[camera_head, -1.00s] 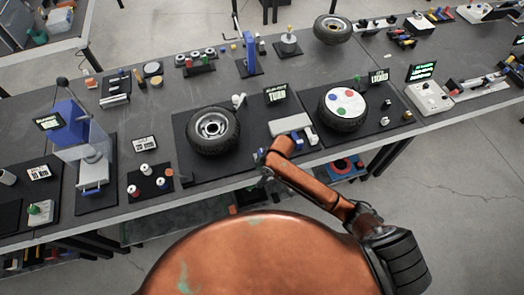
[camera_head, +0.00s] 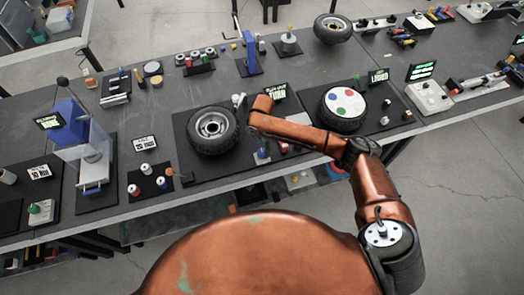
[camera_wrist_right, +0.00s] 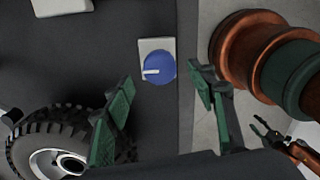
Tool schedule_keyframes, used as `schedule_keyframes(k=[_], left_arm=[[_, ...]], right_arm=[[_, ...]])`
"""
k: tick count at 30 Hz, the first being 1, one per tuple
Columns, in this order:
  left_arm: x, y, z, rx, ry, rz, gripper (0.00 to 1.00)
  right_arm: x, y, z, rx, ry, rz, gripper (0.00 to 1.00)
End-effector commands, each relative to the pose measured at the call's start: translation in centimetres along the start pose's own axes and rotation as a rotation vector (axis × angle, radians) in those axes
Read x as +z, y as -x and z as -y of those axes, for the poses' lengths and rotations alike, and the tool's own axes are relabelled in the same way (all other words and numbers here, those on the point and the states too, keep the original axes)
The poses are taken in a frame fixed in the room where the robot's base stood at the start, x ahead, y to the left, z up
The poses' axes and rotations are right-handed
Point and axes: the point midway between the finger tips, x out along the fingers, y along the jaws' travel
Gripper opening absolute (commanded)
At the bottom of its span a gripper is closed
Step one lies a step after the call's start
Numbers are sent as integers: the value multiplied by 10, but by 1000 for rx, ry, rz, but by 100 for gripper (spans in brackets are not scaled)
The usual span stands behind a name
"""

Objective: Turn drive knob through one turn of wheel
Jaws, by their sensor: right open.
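The blue drive knob (camera_wrist_right: 159,68) has a white pointer pointing left and sits on a small white base. It shows in the head view (camera_head: 262,156) near the bench's front edge. My right gripper (camera_wrist_right: 161,80) is open, its green fingers either side of the knob in the picture; contact is not visible. In the head view my right arm hides this gripper. The wheel (camera_head: 213,130) with a black tyre and metal rim lies left of the knob, also at lower left in the right wrist view (camera_wrist_right: 60,150). My left gripper (camera_wrist_right: 257,124) appears open, well off to the right.
A second wheel (camera_head: 343,108) with coloured dots stands right of my arm. A white block (camera_wrist_right: 62,6) lies beyond the knob. A dark strip of bench lies bare left of the knob.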

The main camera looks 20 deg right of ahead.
Motion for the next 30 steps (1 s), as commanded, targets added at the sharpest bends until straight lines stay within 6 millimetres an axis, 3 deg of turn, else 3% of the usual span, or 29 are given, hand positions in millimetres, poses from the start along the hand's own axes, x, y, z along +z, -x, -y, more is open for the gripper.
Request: schedule_keyframes(k=[7, 18, 30], left_arm=[[-2, 0, 0, 0, 0, -2, 40], [-2, 0, 0, 0, 0, -3, 40], [-2, 0, 0, 0, 0, -2, 40]], right_arm=[[0, -31, 0, 0, -1, 0, 51], [0, -37, 0, 2, -1, 0, 51], [0, -36, 0, 2, -1, 0, 24]])
